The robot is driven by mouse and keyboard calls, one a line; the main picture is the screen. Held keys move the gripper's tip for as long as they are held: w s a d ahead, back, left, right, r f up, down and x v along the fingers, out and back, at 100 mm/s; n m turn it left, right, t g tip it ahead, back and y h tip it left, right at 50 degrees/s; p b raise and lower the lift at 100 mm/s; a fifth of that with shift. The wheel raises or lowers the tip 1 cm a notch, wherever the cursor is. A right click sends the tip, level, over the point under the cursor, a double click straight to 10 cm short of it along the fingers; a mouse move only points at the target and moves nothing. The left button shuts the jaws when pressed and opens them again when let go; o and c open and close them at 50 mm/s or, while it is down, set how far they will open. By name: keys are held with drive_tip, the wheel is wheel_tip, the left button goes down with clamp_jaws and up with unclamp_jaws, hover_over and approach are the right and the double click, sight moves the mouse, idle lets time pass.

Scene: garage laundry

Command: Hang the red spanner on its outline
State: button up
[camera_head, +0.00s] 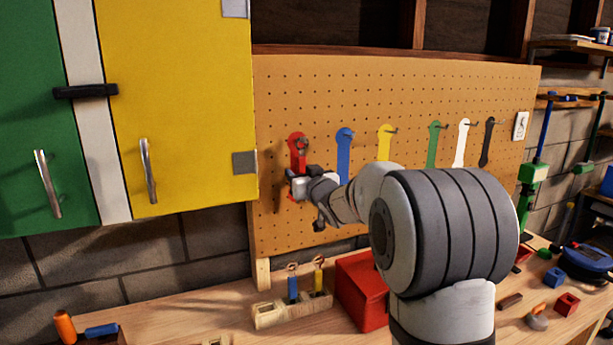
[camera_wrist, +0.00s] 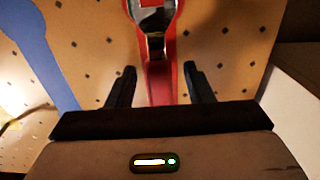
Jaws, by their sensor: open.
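The red spanner (camera_head: 302,144) is at the red outline (camera_head: 294,137) on the pegboard, with its metal head lying over the outline. In the wrist view the spanner's shiny head (camera_wrist: 155,42) is at the top, with red showing around it. Its red handle (camera_wrist: 158,82) runs down between the fingers. My gripper (camera_head: 293,182) is at the board, just below the spanner's head. In the wrist view my gripper (camera_wrist: 160,85) is open, one finger on each side of the handle, with gaps visible. The lower handle is hidden by my gripper. The peg is not clear.
Blue (camera_head: 343,155), yellow (camera_head: 384,142), green (camera_head: 433,145), white (camera_head: 460,143) and black outlines with pegs continue rightward. A wooden holder (camera_head: 290,312) with blue and yellow spanners and a red box (camera_head: 360,290) stand below. A yellow cabinet door (camera_head: 185,100) is close left.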

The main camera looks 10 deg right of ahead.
drive_tip(key=shift+c, duration=0.5)
clamp_jaws()
idle(0.5)
drive_tip(key=shift+o, duration=0.5)
unclamp_jaws()
drive_tip(key=s+f+g+h, duration=0.1)
drive_tip(key=s+f+g, duration=0.4)
drive_tip(key=s, duration=0.9)
drive_tip(key=s+f+m+g+h+b, duration=0.1)
drive_tip(key=s+f+g, duration=0.3)
drive_tip(key=s, duration=1.1)
drive_tip(key=s+f+m+g+h+b, duration=0.1)
drive_tip(key=s+f+g, duration=0.4)
drive_tip(key=s+f, duration=0.5)
drive_tip(key=s, duration=0.5)
drive_tip(key=shift+g, duration=0.3)
